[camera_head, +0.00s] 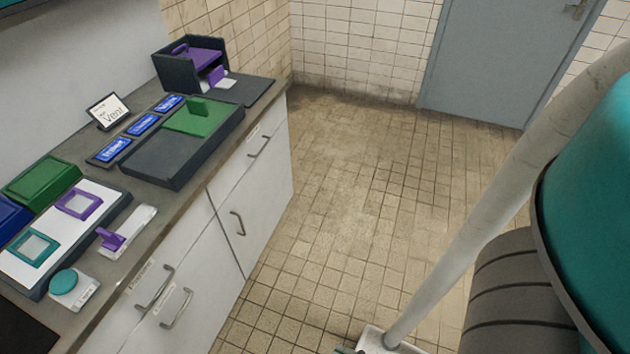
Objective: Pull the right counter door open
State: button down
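The counter (190,198) runs along the left side with a white front. Its right door (262,205) is the far white panel, beyond a dark vertical seam, and looks closed flush with the front. A curved metal handle (237,224) stands upright near the door's left edge. Another handle (259,147) sits higher on the same section, below a small label.
Two more handles (155,288) (177,308) project from the nearer front. Trays, a green block (197,107) and a dark open box (192,64) stand on the countertop. The tiled floor (345,195) before the right door is clear. A grey-blue room door (490,60) is at the back.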

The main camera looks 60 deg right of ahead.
aim_at(249, 215)
jog(key=z, duration=0.9)
jog(key=i+l+u, duration=0.6)
jog(key=k+j, duration=0.05)
jog(key=j, duration=0.05)
